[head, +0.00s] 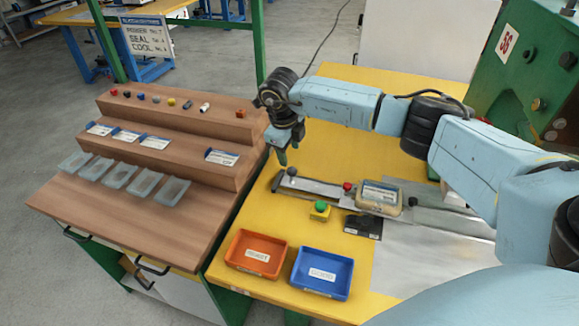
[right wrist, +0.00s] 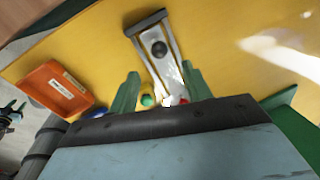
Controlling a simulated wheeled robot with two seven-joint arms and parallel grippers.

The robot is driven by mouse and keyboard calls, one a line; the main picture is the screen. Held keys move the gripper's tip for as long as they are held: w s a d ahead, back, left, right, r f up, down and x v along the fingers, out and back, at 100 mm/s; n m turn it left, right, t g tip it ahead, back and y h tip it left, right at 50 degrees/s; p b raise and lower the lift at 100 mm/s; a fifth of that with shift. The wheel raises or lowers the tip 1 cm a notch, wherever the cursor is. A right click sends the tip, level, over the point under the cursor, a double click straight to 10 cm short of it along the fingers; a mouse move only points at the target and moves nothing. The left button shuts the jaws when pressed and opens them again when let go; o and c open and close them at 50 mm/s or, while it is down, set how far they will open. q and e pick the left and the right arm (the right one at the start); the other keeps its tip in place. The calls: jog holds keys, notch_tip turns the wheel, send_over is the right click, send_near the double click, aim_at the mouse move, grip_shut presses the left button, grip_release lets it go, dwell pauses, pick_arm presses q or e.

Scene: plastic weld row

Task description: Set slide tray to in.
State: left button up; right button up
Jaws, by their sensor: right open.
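The slide tray (head: 312,185) is a long metal slide on the yellow table, with a dark ball knob (head: 291,172) near its left end. In the right wrist view the slide (right wrist: 165,72) runs away from me to a dark end bar, with the dark knob (right wrist: 159,48) near that bar. My right gripper (head: 283,157) points down, above the left end of the slide, close to the knob. In the right wrist view its two green fingers (right wrist: 160,88) stand apart with nothing gripped, and the knob shows beyond them. My left gripper is not in view.
A red knob (head: 348,186), a labelled clear box (head: 379,197) and a green button (head: 320,207) are along the slide. An orange bin (head: 256,254) and a blue bin (head: 322,273) stand in front. A stepped wooden rack (head: 180,150) is at left. A green machine (head: 535,75) is at right.

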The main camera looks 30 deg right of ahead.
aim_at(292, 168)
jog(key=f, duration=0.4)
jog(key=shift+w+d, duration=0.1)
jog(key=shift+d, duration=0.15)
jog(key=f, duration=0.2)
jog(key=f+b, duration=0.1)
jog(key=shift+w+d+f, duration=0.3)
jog(key=shift+d+f, duration=0.05)
jog(key=shift+f, duration=0.15)
jog(key=shift+c, duration=2.6)
jog(key=c, duration=0.5)
grip_shut()
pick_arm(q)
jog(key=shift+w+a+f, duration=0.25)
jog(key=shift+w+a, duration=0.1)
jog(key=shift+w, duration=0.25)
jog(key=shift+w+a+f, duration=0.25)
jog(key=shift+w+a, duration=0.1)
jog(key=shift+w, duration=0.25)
pick_arm(e)
jog(key=shift+s+d, duration=0.1)
